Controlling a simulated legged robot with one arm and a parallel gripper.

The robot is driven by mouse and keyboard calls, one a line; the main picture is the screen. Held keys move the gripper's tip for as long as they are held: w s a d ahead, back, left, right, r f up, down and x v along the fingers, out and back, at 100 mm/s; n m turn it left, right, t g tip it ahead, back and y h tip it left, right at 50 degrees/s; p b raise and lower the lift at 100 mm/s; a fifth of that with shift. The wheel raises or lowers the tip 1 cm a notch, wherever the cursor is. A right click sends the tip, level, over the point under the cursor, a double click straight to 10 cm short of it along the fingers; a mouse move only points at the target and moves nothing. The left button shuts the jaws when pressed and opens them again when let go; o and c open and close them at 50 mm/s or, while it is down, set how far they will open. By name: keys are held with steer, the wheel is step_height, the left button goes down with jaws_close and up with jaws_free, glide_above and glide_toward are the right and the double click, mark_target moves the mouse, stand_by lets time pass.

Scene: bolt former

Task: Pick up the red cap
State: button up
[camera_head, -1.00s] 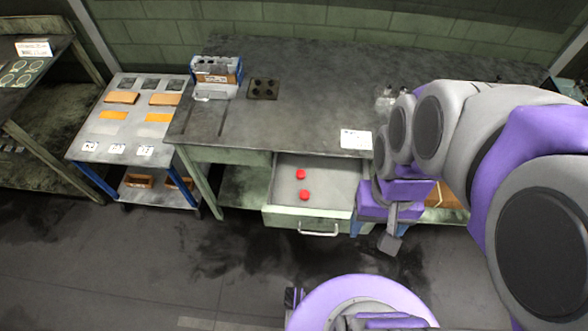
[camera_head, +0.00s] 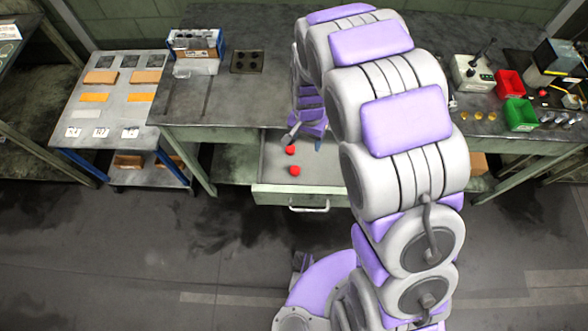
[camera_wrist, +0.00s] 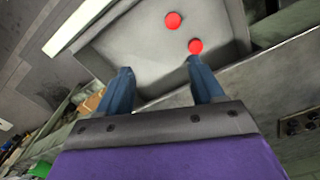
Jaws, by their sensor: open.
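Two red caps lie apart in the open grey drawer (camera_head: 330,170) below the workbench. The far red cap (camera_head: 291,150) and the near red cap (camera_head: 295,170) show in the head view. In the wrist view one red cap (camera_wrist: 195,46) is just beyond the tip of the right finger, and the other red cap (camera_wrist: 173,20) is farther off. My gripper (camera_head: 306,136) hangs over the drawer's back part, close to the far cap. In the wrist view my gripper (camera_wrist: 158,76) has its two fingers spread with nothing between them.
The workbench top (camera_head: 215,110) overhangs the drawer's back edge. Red (camera_head: 508,84) and green (camera_head: 520,114) bins stand at right. The floor before the drawer is clear.

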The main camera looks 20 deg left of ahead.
steer(key=a+f, duration=0.4)
steer(key=f, duration=0.3)
steer(key=b, duration=0.2)
glide_above(295, 169)
steer(key=f, duration=0.8)
steer(key=shift+w+d+f, duration=0.1)
steer(key=shift+d+f, duration=0.05)
steer(key=shift+d, duration=0.05)
steer(key=shift+a+f, duration=0.25)
steer(key=shift+f, duration=0.2)
step_height(295, 169, down, 4)
steer(key=shift+f+b, duration=0.2)
steer(key=shift+b, duration=0.5)
steer(key=shift+d+f, duration=0.1)
steer(key=shift+f, duration=0.1)
steer(key=shift+d, duration=0.1)
steer(key=shift+c, duration=0.5)
steer(key=shift+a, duration=0.2)
steer(key=c, duration=0.6)
steer(key=shift+d, duration=0.1)
steer(key=c, duration=0.4)
